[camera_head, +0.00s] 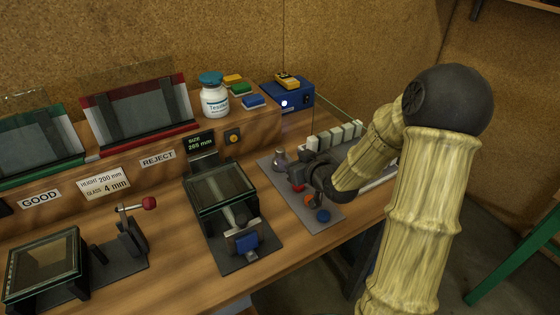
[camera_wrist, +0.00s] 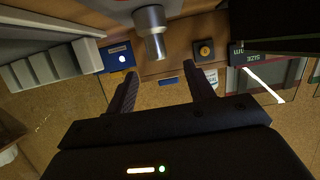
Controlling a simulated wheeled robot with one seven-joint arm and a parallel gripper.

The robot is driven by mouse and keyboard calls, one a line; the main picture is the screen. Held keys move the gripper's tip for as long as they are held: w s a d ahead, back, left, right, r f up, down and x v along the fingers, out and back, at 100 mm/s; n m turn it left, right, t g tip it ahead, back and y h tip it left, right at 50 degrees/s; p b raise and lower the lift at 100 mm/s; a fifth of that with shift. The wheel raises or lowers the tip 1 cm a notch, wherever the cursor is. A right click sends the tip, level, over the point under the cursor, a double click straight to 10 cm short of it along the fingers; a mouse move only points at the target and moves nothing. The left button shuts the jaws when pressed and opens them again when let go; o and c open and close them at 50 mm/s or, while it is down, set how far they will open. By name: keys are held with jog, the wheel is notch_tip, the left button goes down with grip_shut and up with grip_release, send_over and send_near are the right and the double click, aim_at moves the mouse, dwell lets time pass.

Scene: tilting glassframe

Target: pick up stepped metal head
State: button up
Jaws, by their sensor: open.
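The stepped metal head (camera_head: 279,160) is a small grey metal piece standing on a grey plate, just left of my gripper (camera_head: 302,170). In the wrist view, the stepped metal head (camera_wrist: 151,30) shows as a silvery cylinder with a wider and a narrower section, beyond the fingertips. In the wrist view, my gripper (camera_wrist: 164,78) has its two dark fingers spread, with nothing between them. The metal head lies ahead of the gap, apart from the fingers as far as I can tell. My arm hides part of the plate in the head view.
Red, orange and blue knobs (camera_head: 323,215) sit on the grey plate near my gripper. A row of pale blocks (camera_head: 335,136) stands behind. A glass-topped fixture (camera_head: 221,190) stands to the left.

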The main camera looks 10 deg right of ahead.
aim_at(283, 152)
jog(key=shift+x, duration=1.65)
jog(key=x, duration=0.5)
jog(key=shift+w+d+p, duration=0.15)
jog(key=shift+w+p, duration=0.05)
jog(key=shift+p, duration=0.1)
jog(key=shift+c, duration=0.4)
grip_shut()
